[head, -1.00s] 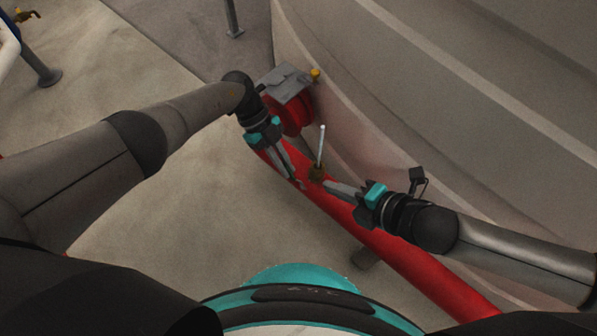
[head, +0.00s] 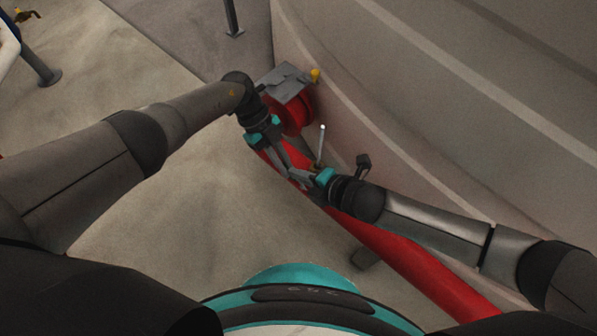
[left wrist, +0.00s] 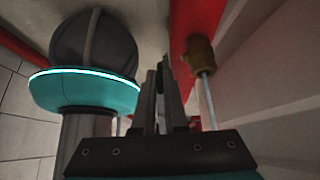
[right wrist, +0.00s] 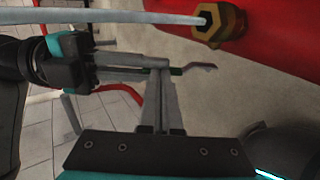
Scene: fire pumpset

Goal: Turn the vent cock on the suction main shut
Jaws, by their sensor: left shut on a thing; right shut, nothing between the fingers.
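The vent cock is a brass body (head: 318,164) on the red suction main (head: 405,258), with a long pale lever (head: 321,145) standing out from it. Body (left wrist: 201,54) and lever (left wrist: 208,100) show in the left wrist view. The right wrist view shows the body (right wrist: 220,22) and the lever (right wrist: 110,17) crossing the top. My left gripper (head: 296,174) is shut on a thin grey bent piece (right wrist: 203,67), which I cannot identify. My right gripper (right wrist: 158,72) is shut and empty, its fingertips close against the left fingers; contact is unclear. Both are beside the cock, off the lever.
A pale curved tank wall (head: 450,120) rises just right of the main. A red flanged fitting with a grey box (head: 287,84) and yellow knob (head: 315,75) stands beyond the cock. Concrete floor (head: 150,235) is open on the left.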

